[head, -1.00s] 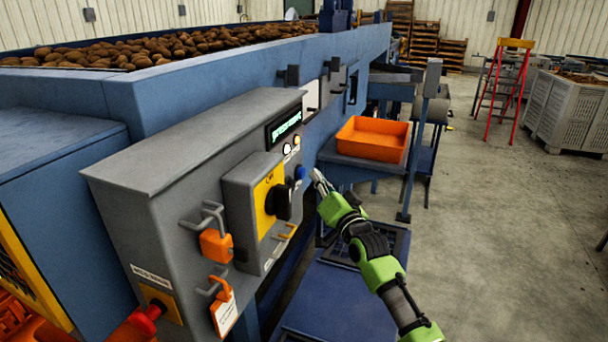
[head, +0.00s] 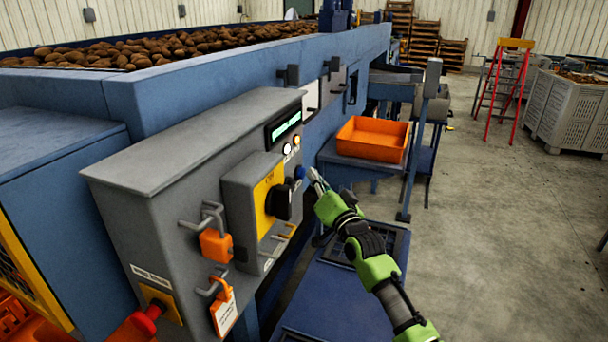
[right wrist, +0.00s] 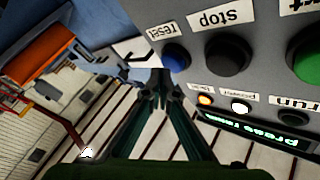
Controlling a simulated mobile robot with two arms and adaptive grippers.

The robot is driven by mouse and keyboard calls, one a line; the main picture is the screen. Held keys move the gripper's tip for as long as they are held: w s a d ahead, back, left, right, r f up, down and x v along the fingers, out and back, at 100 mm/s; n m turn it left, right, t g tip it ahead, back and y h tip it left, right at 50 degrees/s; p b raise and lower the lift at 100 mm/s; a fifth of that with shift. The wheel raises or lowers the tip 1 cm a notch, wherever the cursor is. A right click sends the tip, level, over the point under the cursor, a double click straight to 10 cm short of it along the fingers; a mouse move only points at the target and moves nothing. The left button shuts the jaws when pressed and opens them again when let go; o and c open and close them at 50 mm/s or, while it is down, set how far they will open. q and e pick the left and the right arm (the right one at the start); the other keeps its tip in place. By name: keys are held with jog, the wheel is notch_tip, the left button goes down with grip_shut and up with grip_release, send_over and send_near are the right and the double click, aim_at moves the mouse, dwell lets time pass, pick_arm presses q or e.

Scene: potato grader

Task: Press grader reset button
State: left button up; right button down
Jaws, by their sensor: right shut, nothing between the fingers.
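The blue reset button (head: 300,172) sits low on the right part of the grey control box (head: 170,150). In the right wrist view the blue button (right wrist: 176,57) is beside a label reading "reset". My right gripper (head: 313,173) is shut and empty, its tips just right of the button in the head view. In the right wrist view the shut tips (right wrist: 155,78) appear close beside and below the button; I cannot tell whether they touch it. My left gripper is not in view.
A dark stop button (right wrist: 227,52) and a green button (right wrist: 308,62) share the panel. A black rotary handle (head: 284,200), orange padlock (head: 216,245) and red knob (head: 146,319) jut from the box. An orange tray (head: 372,139) stands behind the gripper.

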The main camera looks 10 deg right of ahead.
jog(key=shift+w+a, duration=0.3)
jog(key=shift+a, duration=0.2)
dwell(0.5)
jog(key=shift+d, duration=0.15)
jog(key=shift+s+d, duration=0.5)
jog(key=shift+d, duration=0.1)
jog(key=shift+s+d+p, duration=0.3)
jog(key=shift+s+d, duration=0.4)
jog(key=shift+d, duration=0.35)
jog(key=shift+s+d+p, duration=0.3)
jog(key=shift+s+d, duration=0.4)
jog(key=shift+d, duration=0.35)
jog(key=shift+f, duration=0.1)
